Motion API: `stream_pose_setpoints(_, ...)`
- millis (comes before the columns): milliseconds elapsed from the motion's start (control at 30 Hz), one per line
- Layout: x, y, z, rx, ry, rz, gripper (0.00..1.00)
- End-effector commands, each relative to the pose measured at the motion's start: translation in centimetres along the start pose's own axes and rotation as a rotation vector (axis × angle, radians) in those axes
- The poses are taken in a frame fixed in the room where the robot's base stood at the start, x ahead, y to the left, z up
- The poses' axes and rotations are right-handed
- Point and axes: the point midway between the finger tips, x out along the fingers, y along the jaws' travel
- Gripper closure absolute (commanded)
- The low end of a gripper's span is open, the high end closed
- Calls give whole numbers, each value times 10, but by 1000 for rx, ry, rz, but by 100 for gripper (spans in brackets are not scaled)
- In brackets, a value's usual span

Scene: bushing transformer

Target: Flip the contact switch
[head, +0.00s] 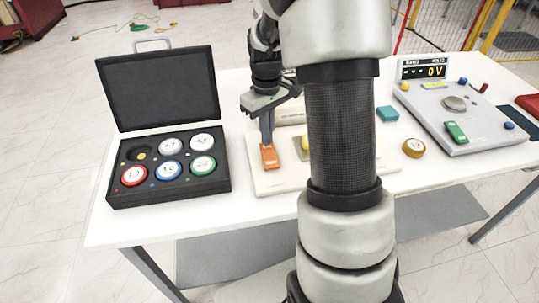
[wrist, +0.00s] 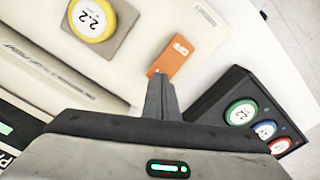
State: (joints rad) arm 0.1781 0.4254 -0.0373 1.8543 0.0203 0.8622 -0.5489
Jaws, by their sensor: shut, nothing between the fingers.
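The contact switch is an orange block (head: 270,157) on the cream board (head: 268,187), left of my arm in the head view. In the wrist view the orange switch (wrist: 175,57) has pale lettering on its top that looks like "OFF". My gripper (head: 267,142) points down with its fingers shut and empty. In the wrist view the fingertips (wrist: 159,76) are at the near end of the switch, very close to it. I cannot tell whether they touch it.
An open black case (head: 170,195) with coloured round weights stands left of the board. A yellow disc (wrist: 93,18) sits on the board. Right of my arm are a teal block (head: 387,113), a brown-gold disc (head: 414,148) and a grey device (head: 470,138) under a 0 V display (head: 423,70).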

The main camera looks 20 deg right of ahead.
Motion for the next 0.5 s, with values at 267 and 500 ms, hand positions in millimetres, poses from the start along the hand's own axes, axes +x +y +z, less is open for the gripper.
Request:
stream_pose_setpoints(267, 5, 0, 0, 0, 0, 0, 100)
stream_pose_setpoints(500, 9, 0, 0, 0, 0, 0, 100)
